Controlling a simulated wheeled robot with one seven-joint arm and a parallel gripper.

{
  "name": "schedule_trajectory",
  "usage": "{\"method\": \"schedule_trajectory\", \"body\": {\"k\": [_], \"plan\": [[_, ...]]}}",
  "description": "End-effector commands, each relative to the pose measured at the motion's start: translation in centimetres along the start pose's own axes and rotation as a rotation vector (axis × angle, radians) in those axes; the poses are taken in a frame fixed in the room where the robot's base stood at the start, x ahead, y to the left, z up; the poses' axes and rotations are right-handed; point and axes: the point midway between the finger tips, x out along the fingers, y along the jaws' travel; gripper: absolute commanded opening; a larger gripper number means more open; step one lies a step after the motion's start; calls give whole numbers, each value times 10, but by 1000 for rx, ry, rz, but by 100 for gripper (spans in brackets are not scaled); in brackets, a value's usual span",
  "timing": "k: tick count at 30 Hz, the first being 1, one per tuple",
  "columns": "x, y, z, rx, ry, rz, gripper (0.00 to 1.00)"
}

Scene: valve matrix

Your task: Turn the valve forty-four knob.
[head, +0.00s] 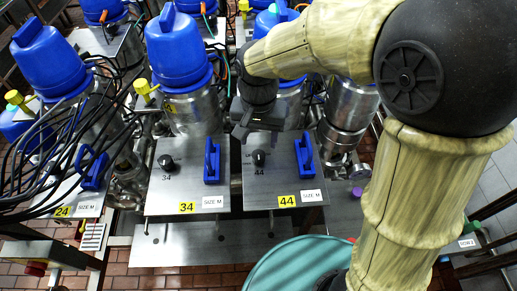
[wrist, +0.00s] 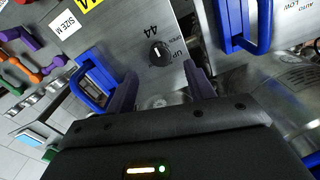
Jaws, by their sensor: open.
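The valve forty-four panel (head: 285,185) is a grey metal plate with a yellow "44" label, a "SIZE M" tag and a blue handle (head: 303,158). Its black round knob (head: 259,158) sits at the panel's upper left. In the wrist view the knob (wrist: 159,51) shows with "44" printed beside it and a light pointer mark. My gripper (head: 245,128) hangs just above and behind the knob in the head view. In the wrist view its two purple fingers (wrist: 162,88) are spread, with the knob beyond and between them, apart from both. Nothing is held.
The valve thirty-four panel (head: 195,180) with its own knob and blue handle (head: 212,162) adjoins on the left. Blue-topped valve bodies (head: 178,55) and black cables (head: 85,110) crowd behind and left. A teal round surface (head: 300,265) is in front.

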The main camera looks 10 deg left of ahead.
Motion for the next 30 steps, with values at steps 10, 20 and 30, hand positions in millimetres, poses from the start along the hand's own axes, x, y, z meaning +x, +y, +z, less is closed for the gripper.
{"method": "schedule_trajectory", "body": {"k": [10, 20, 30], "plan": [[55, 0, 1, 0, -3, 3, 54], [64, 0, 0, 0, 0, 1, 54], [63, 0, 0, 0, 0, 0, 9]]}}
